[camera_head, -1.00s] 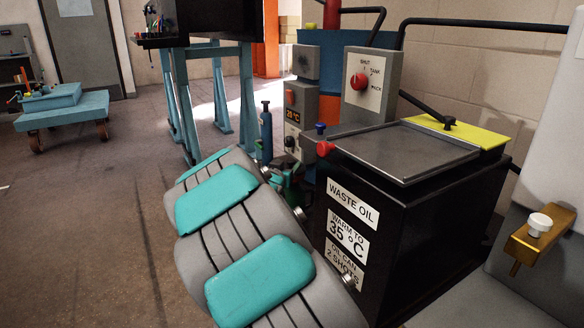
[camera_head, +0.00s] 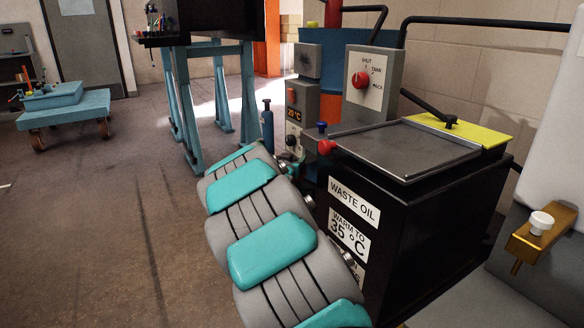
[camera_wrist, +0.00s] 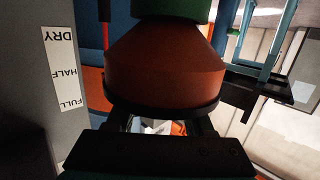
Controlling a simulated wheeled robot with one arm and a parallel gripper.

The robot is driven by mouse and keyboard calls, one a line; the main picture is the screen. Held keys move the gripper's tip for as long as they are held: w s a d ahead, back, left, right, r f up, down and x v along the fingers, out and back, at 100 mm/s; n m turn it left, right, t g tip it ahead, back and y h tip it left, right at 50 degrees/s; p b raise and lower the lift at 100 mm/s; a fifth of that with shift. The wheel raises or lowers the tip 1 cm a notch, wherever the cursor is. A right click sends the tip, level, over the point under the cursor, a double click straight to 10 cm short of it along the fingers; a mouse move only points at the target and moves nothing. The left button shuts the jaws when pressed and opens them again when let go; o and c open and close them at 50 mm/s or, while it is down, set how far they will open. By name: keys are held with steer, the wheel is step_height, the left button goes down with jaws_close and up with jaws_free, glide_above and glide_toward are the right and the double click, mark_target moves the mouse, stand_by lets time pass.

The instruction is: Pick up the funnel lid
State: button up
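In the wrist view, which is upside down, a red-brown cone-shaped body (camera_wrist: 165,72), seemingly the funnel, fills the middle. A green part (camera_wrist: 172,10) joins its narrow end. A dark rim (camera_wrist: 165,106) lies along its wide end, facing my gripper; I cannot tell whether this is the lid. My gripper (camera_wrist: 160,122) is close to that rim. Its two dark fingers stand apart, with background showing between them. Their tips merge with the dark rim, so contact is unclear. In the head view my gripper is hidden, and no funnel lid can be made out.
A black waste oil cabinet (camera_head: 430,225) with a grey top tray stands right beside my arm. A grey valve box (camera_head: 371,82) and a small gauge box (camera_head: 303,65) stand behind it. A DRY/HALF/FULL label (camera_wrist: 61,69) is left in the wrist view.

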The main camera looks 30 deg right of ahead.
jaws_close()
steer(key=shift+r, duration=0.1)
stand_by(0.4)
